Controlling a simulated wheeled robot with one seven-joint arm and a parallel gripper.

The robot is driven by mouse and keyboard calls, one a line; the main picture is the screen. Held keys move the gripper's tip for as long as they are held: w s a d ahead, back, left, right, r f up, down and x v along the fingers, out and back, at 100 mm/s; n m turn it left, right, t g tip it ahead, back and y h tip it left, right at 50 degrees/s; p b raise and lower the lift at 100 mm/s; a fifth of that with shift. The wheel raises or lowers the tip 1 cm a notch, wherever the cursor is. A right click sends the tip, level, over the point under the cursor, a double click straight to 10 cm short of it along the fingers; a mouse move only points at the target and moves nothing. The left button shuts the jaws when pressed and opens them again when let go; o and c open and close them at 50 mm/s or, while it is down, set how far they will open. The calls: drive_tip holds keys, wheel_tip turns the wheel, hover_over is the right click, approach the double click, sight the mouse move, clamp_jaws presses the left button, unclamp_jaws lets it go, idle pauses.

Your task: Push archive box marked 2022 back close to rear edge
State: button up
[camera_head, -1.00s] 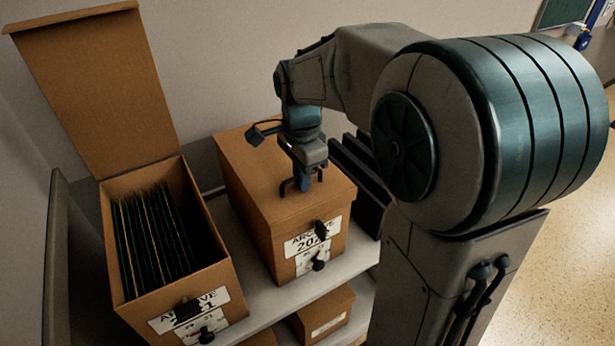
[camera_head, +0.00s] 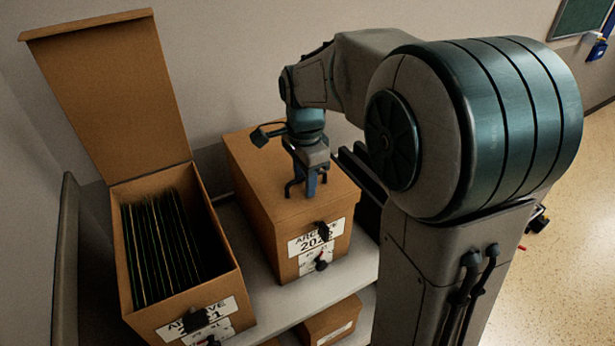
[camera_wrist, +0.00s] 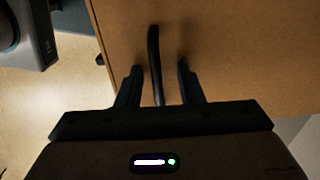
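The archive box (camera_head: 262,180) is a closed brown box on a pale shelf, with a flat lid and a white label. In the wrist view the brown lid (camera_wrist: 240,60) fills the upper right. My gripper (camera_head: 306,188) points down at the lid near its front edge. In the wrist view its two dark fingers (camera_wrist: 160,82) are apart, with a thin dark curved strip between them that touches neither. I cannot tell what the strip is, or whether the fingertips touch the lid.
An open box (camera_head: 222,282) marked 2021, full of dark folders, stands to the left with its lid raised. Dark upright items (camera_head: 366,190) stand close on the right. A smaller brown box (camera_head: 330,322) sits on the level below. A wall rises behind the shelf (camera_head: 345,275).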

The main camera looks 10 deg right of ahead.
drive_tip(key=shift+r, duration=0.15)
wheel_tip(320, 180, up, 14)
drive_tip(key=shift+f+p, duration=0.2)
drive_tip(key=shift+p, duration=0.15)
idle(0.4)
